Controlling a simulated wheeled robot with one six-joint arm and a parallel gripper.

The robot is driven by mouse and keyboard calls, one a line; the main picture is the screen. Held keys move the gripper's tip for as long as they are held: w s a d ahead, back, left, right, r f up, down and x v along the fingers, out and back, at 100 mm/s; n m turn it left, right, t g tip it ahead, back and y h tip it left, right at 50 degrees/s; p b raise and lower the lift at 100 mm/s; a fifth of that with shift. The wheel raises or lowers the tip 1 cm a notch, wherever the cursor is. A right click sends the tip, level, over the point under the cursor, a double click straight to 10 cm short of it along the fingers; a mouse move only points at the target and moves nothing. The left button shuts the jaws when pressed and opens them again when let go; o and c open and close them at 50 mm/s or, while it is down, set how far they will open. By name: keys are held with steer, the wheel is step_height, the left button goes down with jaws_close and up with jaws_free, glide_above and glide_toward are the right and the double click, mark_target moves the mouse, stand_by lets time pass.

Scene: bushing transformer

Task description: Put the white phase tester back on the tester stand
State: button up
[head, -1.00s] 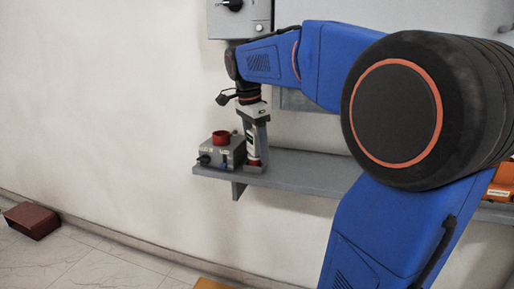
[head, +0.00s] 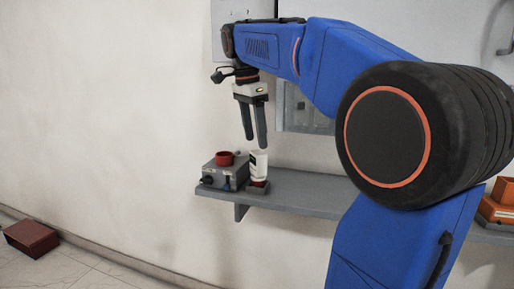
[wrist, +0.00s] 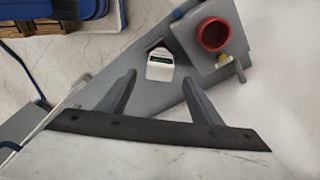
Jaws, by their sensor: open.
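The white phase tester (head: 258,165) stands upright in the small tester stand (head: 258,187) on the grey wall shelf. In the wrist view the tester (wrist: 160,64) shows from above, between and beyond the fingers. My gripper (head: 255,146) is open and empty, pointing down above the tester. Its two fingers also show in the wrist view (wrist: 160,85). The fingertips are clear of the tester. The lower end of the tester is hidden inside the stand.
A grey box (head: 224,175) with a red round cup (head: 225,158) on top sits just left of the stand. The grey shelf (head: 310,192) is bare to the right. Orange items (head: 497,205) lie at the far right. A dark red box (head: 31,238) is on the floor.

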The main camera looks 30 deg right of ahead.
steer(key=shift+a+r, duration=0.1)
steer(key=shift+r, duration=0.35)
steer(key=shift+s+a+f, duration=0.15)
steer(key=shift+s+f, duration=0.05)
steer(key=s+a+f+n+t, duration=0.1)
steer(key=s+a+f+n, duration=0.2)
steer(key=s+f+n, duration=0.3)
steer(key=s+a+f+n+t+y, duration=0.1)
steer(key=s+a+f+n, duration=0.3)
steer(key=f, duration=0.9)
steer(key=s+a+f+n+t, duration=0.3)
steer(key=s+a+f+n, duration=0.1)
steer(key=s+f+n, duration=0.5)
steer(key=shift+s+f+y, duration=0.4)
steer(key=shift+s, duration=0.5)
